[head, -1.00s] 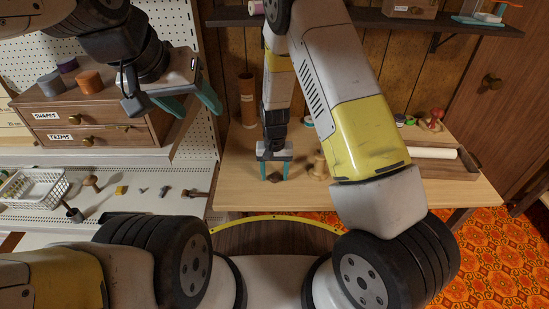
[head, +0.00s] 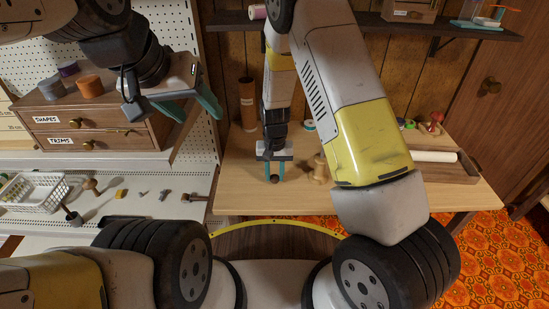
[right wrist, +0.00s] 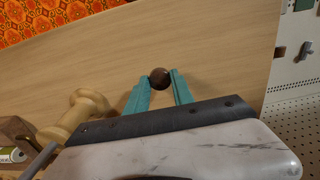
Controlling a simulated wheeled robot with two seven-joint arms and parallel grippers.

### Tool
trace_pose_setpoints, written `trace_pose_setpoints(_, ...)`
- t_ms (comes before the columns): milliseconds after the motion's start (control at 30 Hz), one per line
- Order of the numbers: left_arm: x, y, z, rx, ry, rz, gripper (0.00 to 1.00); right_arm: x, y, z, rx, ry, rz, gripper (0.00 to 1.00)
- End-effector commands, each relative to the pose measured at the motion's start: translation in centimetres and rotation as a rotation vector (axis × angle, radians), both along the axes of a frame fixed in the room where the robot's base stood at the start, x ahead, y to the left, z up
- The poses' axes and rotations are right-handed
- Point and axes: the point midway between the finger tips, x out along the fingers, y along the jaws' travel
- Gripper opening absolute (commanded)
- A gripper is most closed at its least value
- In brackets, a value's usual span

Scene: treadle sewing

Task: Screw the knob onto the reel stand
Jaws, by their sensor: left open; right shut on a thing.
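The knob is a small dark brown ball (head: 275,179) low over or on the wooden table. My right gripper (head: 275,172) points down with its teal fingers closed on it. The right wrist view shows the knob (right wrist: 160,78) between the fingertips (right wrist: 161,80). A pale turned wooden piece with a narrow waist, which looks like the reel stand (head: 319,170), stands just right of the gripper; it also shows at lower left in the right wrist view (right wrist: 75,113). My left gripper (head: 190,108) is open and empty in front of the drawer box, far from the knob.
The wooden table (head: 240,193) is clear in front of and left of the right gripper. A tray with a white roll (head: 435,156) lies at right. The drawer box (head: 85,130), a white basket (head: 35,190) and small parts occupy the left shelf.

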Motion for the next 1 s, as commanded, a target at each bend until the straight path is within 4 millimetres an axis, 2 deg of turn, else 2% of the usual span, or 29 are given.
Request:
trace_pose_setpoints(133,0.0,0.0,0.0,0.000,0.000,0.000,0.58,-0.1,0.1,2.3,0.002,-0.003,0.001,0.00)
trace_pose_setpoints(500,0.0,0.0,0.0,0.000,0.000,0.000,0.58,-9.5,0.1,2.8,0.000,0.003,0.005,0.00)
trace_pose_setpoints(700,0.0,0.0,0.0,0.000,0.000,0.000,0.58,-13.7,0.1,3.2,0.000,0.001,0.004,0.00)
trace_pose_setpoints(800,0.0,0.0,0.0,0.000,0.000,0.000,0.58,-15.0,0.1,3.3,0.000,0.001,0.002,0.00)
trace_pose_setpoints(1000,0.0,0.0,0.0,0.000,0.000,0.000,0.58,-16.0,0.1,3.4,0.001,0.000,0.001,0.00)
